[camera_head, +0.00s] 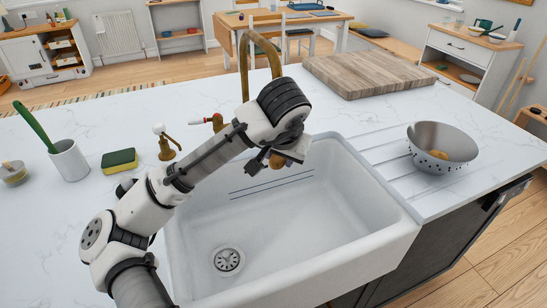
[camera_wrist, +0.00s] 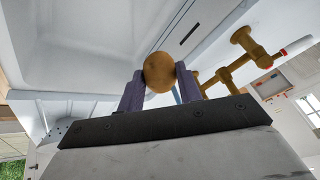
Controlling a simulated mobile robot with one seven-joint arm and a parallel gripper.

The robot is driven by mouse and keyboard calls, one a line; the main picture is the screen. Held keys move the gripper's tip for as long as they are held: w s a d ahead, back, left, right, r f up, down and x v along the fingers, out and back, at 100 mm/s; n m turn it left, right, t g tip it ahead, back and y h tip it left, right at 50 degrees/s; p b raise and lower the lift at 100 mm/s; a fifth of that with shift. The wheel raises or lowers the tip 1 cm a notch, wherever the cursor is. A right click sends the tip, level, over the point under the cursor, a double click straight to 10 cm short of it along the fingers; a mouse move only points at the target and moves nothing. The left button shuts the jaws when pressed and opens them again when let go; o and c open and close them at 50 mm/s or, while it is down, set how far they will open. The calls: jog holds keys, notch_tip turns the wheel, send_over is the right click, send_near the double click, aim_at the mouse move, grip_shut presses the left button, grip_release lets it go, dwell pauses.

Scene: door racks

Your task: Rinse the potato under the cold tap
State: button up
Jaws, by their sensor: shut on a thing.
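My gripper (camera_head: 268,160) is over the back part of the white sink (camera_head: 401,214), below the brass spout (camera_head: 246,55). In the wrist view my gripper (camera_wrist: 158,80) is shut on a round brown potato (camera_wrist: 159,68) between its two fingertips. A little of the potato (camera_head: 277,162) also shows below the gripper in the head view. A narrow pale blue strip shows behind the potato; I cannot tell whether it is water.
A metal colander (camera_head: 454,137) with something yellow-brown inside stands on the right drainboard. A wooden board (camera_head: 365,70) lies behind it. A green-yellow sponge (camera_head: 120,161) and a white cup (camera_head: 69,160) holding a green-handled tool stand at left. The sink floor looks empty.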

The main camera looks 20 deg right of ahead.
jog(key=s+a+p, duration=0.2)
jog(key=s, duration=0.5)
jog(key=shift+s+a, duration=0.25)
jog(key=shift+s, duration=0.05)
dwell(0.3)
dwell(1.0)
jog(key=s+a+r+p, duration=0.1)
jog(key=s+r+p, duration=0.2)
jog(key=s+r, duration=0.1)
jog(key=shift+s+a+p, duration=0.3)
jog(key=shift+s+p, duration=0.05)
jog(key=shift+s, duration=0.05)
jog(key=shift+d, duration=0.1)
dwell(0.8)
